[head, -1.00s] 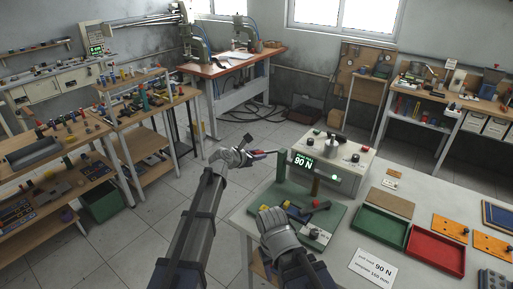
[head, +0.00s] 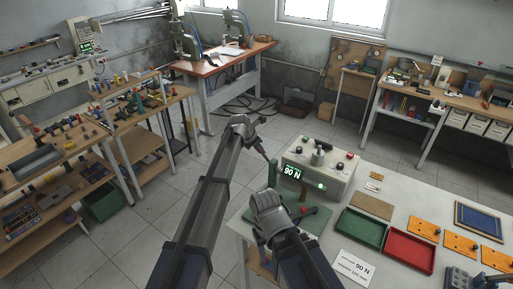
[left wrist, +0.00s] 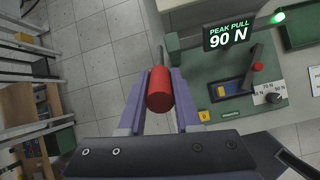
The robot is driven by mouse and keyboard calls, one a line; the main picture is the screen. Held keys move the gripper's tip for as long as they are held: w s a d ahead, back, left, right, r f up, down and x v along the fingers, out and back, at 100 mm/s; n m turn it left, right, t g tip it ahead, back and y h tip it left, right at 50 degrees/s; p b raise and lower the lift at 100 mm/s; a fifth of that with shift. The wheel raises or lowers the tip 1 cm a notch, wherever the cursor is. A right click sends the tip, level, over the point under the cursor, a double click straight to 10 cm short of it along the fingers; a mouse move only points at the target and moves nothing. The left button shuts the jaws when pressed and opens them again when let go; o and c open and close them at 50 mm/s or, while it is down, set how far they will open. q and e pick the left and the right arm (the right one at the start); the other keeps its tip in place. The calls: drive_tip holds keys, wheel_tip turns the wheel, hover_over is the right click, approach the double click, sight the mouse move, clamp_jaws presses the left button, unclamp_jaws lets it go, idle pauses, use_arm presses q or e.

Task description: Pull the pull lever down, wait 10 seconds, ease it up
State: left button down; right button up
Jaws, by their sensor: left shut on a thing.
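The pull lever's red grip (left wrist: 160,90) shows in the left wrist view, with a grey rod (left wrist: 160,50) running away from it. My left gripper (left wrist: 160,95) is shut on this grip, one purple finger on each side. In the head view the left gripper (head: 264,148) is at the left of the green rig, and the grip is mostly hidden there. The rig's display (head: 292,172) reads 90 N; in the wrist view it reads PEAK PULL 90 N (left wrist: 230,37). A green lamp (head: 321,186) is lit. My right gripper (head: 268,212) is over the green base, fingers hidden.
A grey control box (head: 318,165) stands behind the rig. A green tray (head: 360,229), a red tray (head: 408,251) and a printed card (head: 353,266) lie to the right on the bench. Open floor (head: 150,215) lies left of the bench.

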use_arm(q)
drive_tip(key=shift+w+d+r, duration=0.1)
drive_tip(key=shift+w+d, duration=0.05)
idle(0.4)
drive_tip(key=c, duration=0.6)
unclamp_jaws()
drive_tip(key=p+v, duration=0.7)
drive_tip(key=shift+r, duration=0.35)
